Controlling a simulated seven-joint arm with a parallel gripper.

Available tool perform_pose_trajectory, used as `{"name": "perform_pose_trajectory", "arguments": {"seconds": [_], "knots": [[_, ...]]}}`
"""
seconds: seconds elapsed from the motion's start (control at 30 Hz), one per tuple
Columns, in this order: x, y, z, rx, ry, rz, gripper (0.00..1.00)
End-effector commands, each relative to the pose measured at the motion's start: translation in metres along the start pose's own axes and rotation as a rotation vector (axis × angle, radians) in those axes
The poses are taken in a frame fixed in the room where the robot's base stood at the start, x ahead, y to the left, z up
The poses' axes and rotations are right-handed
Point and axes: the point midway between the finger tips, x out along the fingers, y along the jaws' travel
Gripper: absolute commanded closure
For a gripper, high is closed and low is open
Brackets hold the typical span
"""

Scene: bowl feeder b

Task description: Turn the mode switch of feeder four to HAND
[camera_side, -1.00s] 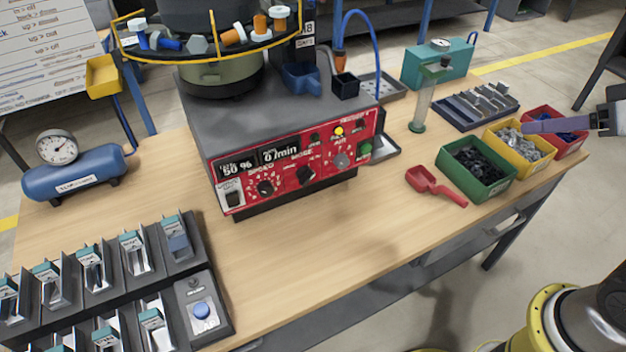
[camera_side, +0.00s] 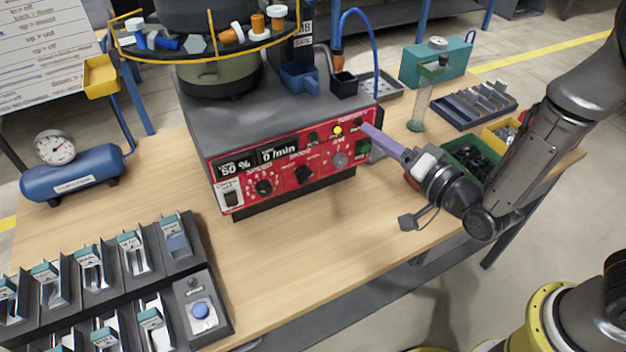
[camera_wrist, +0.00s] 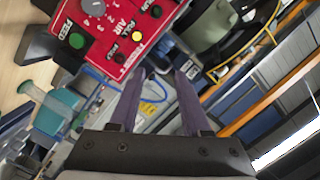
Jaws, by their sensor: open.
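The feeder's control box has a red front panel (camera_side: 285,160), which also shows in the wrist view (camera_wrist: 118,28). The mode switch (camera_side: 304,175), a black rotary knob, sits mid-panel, right of the black speed knob (camera_side: 264,187); which label it points at is too small to tell. I do not make it out in the wrist view. My gripper (camera_side: 368,129) is open and empty, its purple fingers near the panel's upper right corner. Contact with the panel cannot be told. In the wrist view my gripper's fingertips (camera_wrist: 163,73) are apart, below and right of the panel.
Near my fingers are a yellow lamp (camera_side: 338,130), a grey air knob (camera_side: 340,160) and a green button (camera_side: 362,147). My arm partly covers the parts bins (camera_side: 473,154) at right. A clear tube (camera_side: 421,103) stands behind. The table in front of the panel is clear.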

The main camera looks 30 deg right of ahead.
Motion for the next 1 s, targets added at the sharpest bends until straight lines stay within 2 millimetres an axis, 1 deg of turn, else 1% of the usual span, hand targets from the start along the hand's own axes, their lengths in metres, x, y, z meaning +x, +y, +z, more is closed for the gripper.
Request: {"name": "perform_pose_trajectory", "arguments": {"seconds": [0.03, 0.1, 0.2, 0.3, 0.43, 0.57, 0.9, 1.0], "knots": [[-0.005, 0.014, 0.029, -0.034, -0.051, 0.017, 0.53], [-0.013, 0.031, 0.059, -0.075, -0.117, 0.046, 0.53], [-0.024, 0.048, 0.091, -0.118, -0.194, 0.074, 0.53], [-0.031, 0.053, 0.108, -0.140, -0.236, 0.077, 0.53], [-0.026, 0.051, 0.113, -0.141, -0.242, 0.071, 0.53], [-0.009, 0.053, 0.116, -0.139, -0.240, 0.073, 0.53], [0.056, 0.059, 0.130, -0.140, -0.238, 0.072, 0.53], [0.072, 0.060, 0.135, -0.139, -0.239, 0.071, 0.53]]}}
